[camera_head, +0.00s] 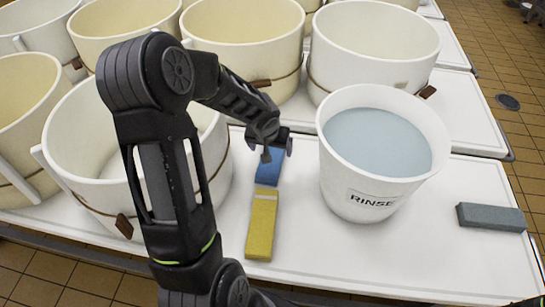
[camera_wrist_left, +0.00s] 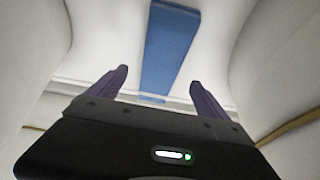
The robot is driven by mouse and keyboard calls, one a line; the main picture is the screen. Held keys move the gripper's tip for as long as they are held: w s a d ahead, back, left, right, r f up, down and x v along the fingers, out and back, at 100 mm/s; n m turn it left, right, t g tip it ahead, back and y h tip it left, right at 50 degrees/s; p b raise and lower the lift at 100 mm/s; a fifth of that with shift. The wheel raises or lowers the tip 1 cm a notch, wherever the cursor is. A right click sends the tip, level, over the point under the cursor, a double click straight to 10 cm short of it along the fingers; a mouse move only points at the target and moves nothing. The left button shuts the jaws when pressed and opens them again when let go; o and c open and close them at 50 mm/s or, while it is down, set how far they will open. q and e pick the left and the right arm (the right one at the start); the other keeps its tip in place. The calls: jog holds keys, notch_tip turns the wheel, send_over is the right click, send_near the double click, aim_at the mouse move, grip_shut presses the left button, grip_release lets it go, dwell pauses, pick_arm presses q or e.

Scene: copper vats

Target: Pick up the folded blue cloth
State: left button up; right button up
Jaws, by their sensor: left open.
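The folded blue cloth (camera_head: 268,172) lies on the white table between a cream vat and the rinse bucket, just behind a yellow block. My left gripper (camera_head: 276,151) is above its far part and hides some of it in the head view. In the left wrist view the blue cloth (camera_wrist_left: 170,45) is a long flat strip ahead of the two fingers. The left gripper (camera_wrist_left: 158,85) is open there, with nothing between its fingers.
The white RINSE bucket (camera_head: 372,195) of bluish water stands close to the right. A cream vat (camera_head: 85,150) is close to the left. The yellow block (camera_head: 262,225) lies in front of the cloth. A grey block (camera_head: 491,217) lies at the far right. More vats stand behind.

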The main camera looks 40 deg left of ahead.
aim_at(273, 153)
pick_arm(q)
jog(key=x, duration=0.4)
jog(key=shift+f+b, duration=0.15)
jog(key=shift+b, duration=0.2)
jog(key=shift+w, duration=0.1)
jog(key=c, duration=1.7)
notch_tip(273, 153, up, 10)
jog(key=p, duration=0.3)
